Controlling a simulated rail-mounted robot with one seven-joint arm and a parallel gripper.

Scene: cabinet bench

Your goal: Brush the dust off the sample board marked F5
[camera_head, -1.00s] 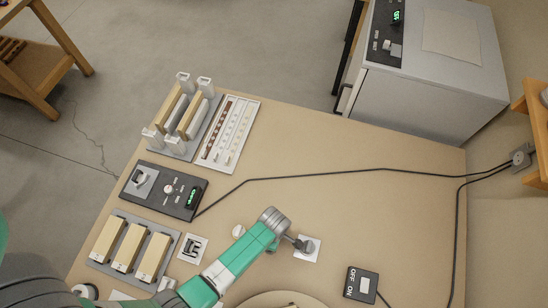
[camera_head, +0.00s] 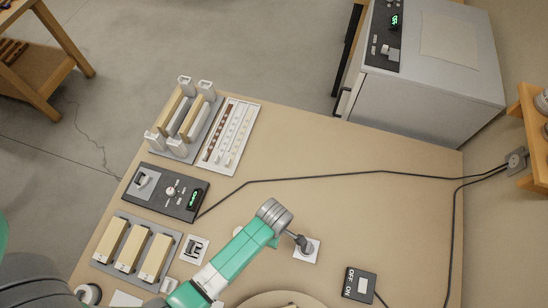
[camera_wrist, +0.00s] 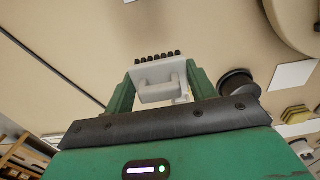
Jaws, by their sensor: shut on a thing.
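In the wrist view my gripper (camera_wrist: 158,88) is shut on a white brush (camera_wrist: 160,72). A row of dark bristle tufts shows along the brush's top edge in that picture. In the head view my arm covers the gripper, and I cannot make out the brush there. Tan boards stand upright in a grey rack (camera_head: 172,148) at the back left. Three pale yellow blocks lie on a grey tray (camera_head: 116,262) at the front left. I cannot read any F5 mark, and I cannot tell which board carries dust.
A black control box (camera_head: 165,190) and a white strip panel (camera_head: 231,136) lie at the left. A dark knobbed item (camera_head: 304,244) is on a white card, close to my arm. A switch box (camera_head: 361,284) lies front right. A cable crosses the bench; its back right is clear.

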